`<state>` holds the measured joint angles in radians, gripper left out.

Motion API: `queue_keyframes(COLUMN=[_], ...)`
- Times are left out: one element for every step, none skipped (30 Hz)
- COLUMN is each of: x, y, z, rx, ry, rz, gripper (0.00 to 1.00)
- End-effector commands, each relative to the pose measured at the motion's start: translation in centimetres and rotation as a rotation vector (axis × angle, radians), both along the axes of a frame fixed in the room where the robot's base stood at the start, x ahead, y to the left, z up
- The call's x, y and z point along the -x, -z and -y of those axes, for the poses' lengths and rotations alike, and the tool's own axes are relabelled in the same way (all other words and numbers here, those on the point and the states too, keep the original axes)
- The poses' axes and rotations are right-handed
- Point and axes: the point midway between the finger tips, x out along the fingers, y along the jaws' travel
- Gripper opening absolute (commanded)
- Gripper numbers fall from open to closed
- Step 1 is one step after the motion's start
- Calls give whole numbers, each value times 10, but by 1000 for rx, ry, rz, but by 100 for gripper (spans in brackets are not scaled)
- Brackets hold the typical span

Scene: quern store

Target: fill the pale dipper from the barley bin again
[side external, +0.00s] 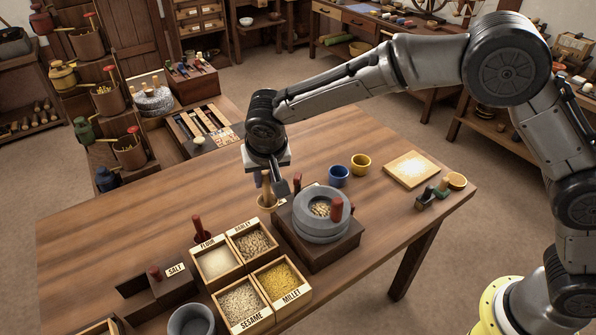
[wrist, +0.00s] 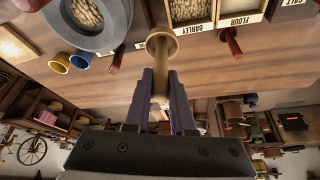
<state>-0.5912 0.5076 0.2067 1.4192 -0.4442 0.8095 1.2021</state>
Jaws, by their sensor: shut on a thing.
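My gripper (side external: 268,185) is shut on the upright handle of the pale dipper (side external: 267,202). In the wrist view the fingers (wrist: 160,82) close on the dipper's handle, and its round pale end (wrist: 162,40) lies beyond them. The dipper is by the quern, behind the barley bin, and not over the bin. I cannot see what is in it or whether it touches the table. The barley bin (side external: 243,226) is a square wooden box holding pale grain. Its labelled edge also shows in the wrist view (wrist: 190,28).
The stone quern (side external: 321,231) with grain stands right of the bin. Flour (side external: 208,243), sesame (side external: 252,322) and millet (side external: 292,296) bins adjoin it. Red handles (side external: 197,222) stick up nearby. Blue (side external: 338,176) and yellow (side external: 361,164) cups stand behind the quern.

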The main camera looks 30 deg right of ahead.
Motion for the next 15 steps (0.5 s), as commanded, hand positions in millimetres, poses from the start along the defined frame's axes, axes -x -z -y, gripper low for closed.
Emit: queue_keyframes(x=[-2, -2, -2, -2, 0, 1, 2, 4, 5, 6, 6, 7, 7, 7, 7], y=[11, 15, 21, 25, 29, 34, 36, 38, 41, 42, 43, 44, 45, 47, 49], z=[-16, -24, -32, -37, -41, -45, -48, -49, -51, -51, -52, -53, -53, -53, -52], rx=[2, 2, 2, 2, 3, 2, 3, 3, 2, 2, 2, 1, 1, 1, 2], ry=[-16, -23, -35, -41, -49, -57, -62, -66, -70, -71, -73, -74, -74, -74, -74], rz=[-2, -1, -2, -1, -1, 0, 1, 2, 2, 3, 4, 4, 4, 4, 3], gripper=[0, 0, 0, 0, 0, 0, 0, 0, 0, 0, 0, 0, 0, 0, 0])
